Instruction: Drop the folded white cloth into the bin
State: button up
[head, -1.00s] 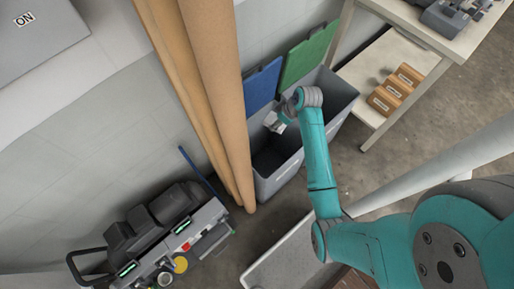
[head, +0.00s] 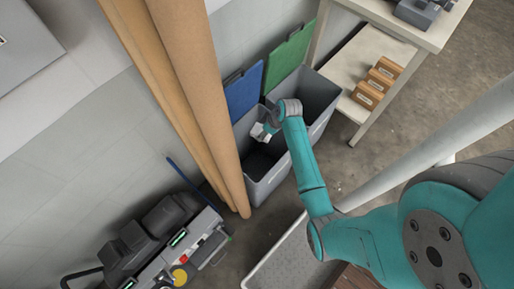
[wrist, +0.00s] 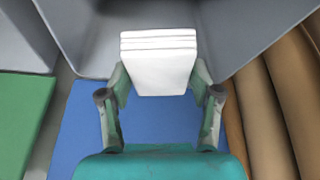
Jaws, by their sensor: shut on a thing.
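The folded white cloth (wrist: 158,62) is a stack of several flat layers, held between the two fingertips of my gripper (wrist: 159,85) in the wrist view. In the head view the cloth (head: 259,132) is small and partly hidden by my gripper (head: 268,128). The grey bin (head: 268,185) has two open compartments, one by a raised blue lid (head: 243,93) and one by a raised green lid (head: 290,55). My gripper is over the blue-lid compartment, close to the lid side. In the wrist view, grey bin walls (wrist: 225,30) surround the cloth. The compartment floor looks dark.
Tall brown rolls (head: 190,90) lean just left of the bin. A pale table with a lower shelf (head: 352,68) holding wooden blocks (head: 375,82) stands to its right. A black and grey machine (head: 160,235) is at lower left, a grey tray (head: 285,262) at the bottom.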

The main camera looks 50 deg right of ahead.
jog(key=o, duration=1.2)
jog(key=shift+c, duration=0.2)
jog(key=shift+r, duration=0.1)
jog(key=v, duration=1.2)
jog(key=shift+s+d, duration=0.1)
